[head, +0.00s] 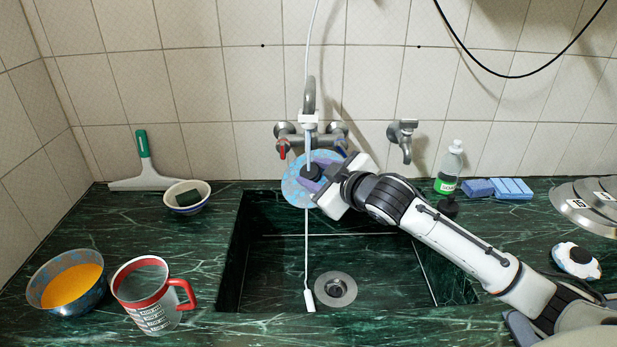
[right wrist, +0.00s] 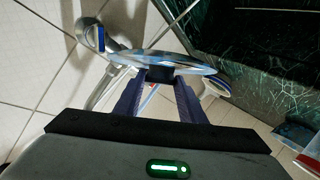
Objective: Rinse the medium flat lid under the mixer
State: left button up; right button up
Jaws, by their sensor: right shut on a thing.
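The flat lid (head: 296,192) is a round blue patterned disc in front of the mixer (head: 309,112), tilted and apart from the sink floor. My right gripper (head: 312,172) is shut on the dark knob at the lid's middle. In the right wrist view the lid (right wrist: 190,65) shows nearly edge-on beyond the fingertips (right wrist: 160,76). The mixer's spout is just above the lid. I cannot tell whether water is flowing. My left gripper is not in view.
The dark green sink (head: 275,275) lies below, with a drain (head: 336,289). A white cord (head: 306,250) hangs into it. A soap bottle (head: 449,168), sponges (head: 510,188) and metal lids (head: 585,208) are right.

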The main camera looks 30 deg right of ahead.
jog(key=shift+s, duration=0.1)
jog(key=s+p, duration=0.2)
jog(key=s, duration=0.8)
jog(key=shift+s+a+p, duration=0.3)
jog(key=shift+s+a, duration=0.1)
dwell(0.7)
dwell(0.8)
jog(key=shift+s+a+r, duration=0.1)
jog(key=shift+s+r, duration=0.65)
jog(key=shift+s, duration=0.25)
jog(key=shift+s+a+r, duration=0.1)
jog(key=shift+s+r, duration=0.65)
jog(key=shift+s, duration=0.25)
